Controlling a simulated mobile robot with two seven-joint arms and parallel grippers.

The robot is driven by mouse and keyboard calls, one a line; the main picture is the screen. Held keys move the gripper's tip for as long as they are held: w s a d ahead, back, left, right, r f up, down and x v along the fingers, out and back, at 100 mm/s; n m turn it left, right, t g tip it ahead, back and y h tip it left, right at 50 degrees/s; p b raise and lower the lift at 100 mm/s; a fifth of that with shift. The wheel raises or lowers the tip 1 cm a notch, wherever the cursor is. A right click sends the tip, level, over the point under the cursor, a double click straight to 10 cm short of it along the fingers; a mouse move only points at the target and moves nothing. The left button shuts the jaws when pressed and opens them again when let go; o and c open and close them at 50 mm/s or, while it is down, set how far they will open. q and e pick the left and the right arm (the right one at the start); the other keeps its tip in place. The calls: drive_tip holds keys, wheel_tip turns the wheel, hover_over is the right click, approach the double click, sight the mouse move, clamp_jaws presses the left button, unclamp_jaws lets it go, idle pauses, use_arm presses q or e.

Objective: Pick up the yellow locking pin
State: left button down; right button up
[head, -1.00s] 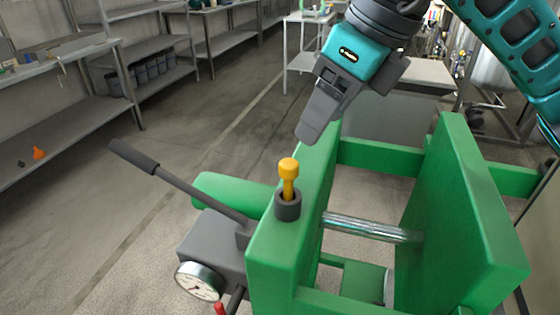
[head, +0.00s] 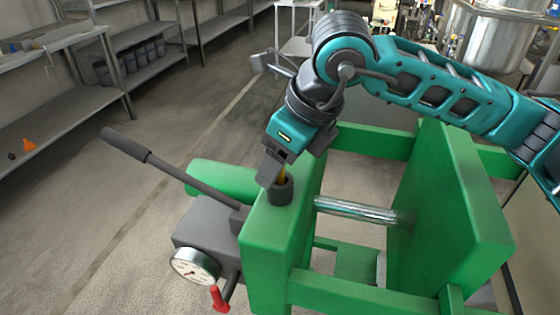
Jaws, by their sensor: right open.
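The yellow locking pin (head: 282,175) stands upright in a dark round collar (head: 281,190) on top of the green frame's left plate. Only a thin strip of its shaft shows; its knob is hidden behind my right gripper. My right gripper (head: 271,172) points down at the pin from above, with its fingers around or directly beside it; I cannot tell which. It is open. My left gripper is not in view.
The green frame (head: 475,200) has a steel rod (head: 360,211) across it. On its left are a dark lever (head: 175,176), a pressure gauge (head: 194,267) and a red handle (head: 219,298). Metal shelves (head: 70,105) stand at the left. The floor between is clear.

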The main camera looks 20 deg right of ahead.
drive_tip(key=c, duration=1)
drive_tip(key=shift+r, duration=0.15)
drive_tip(key=shift+c, duration=0.2)
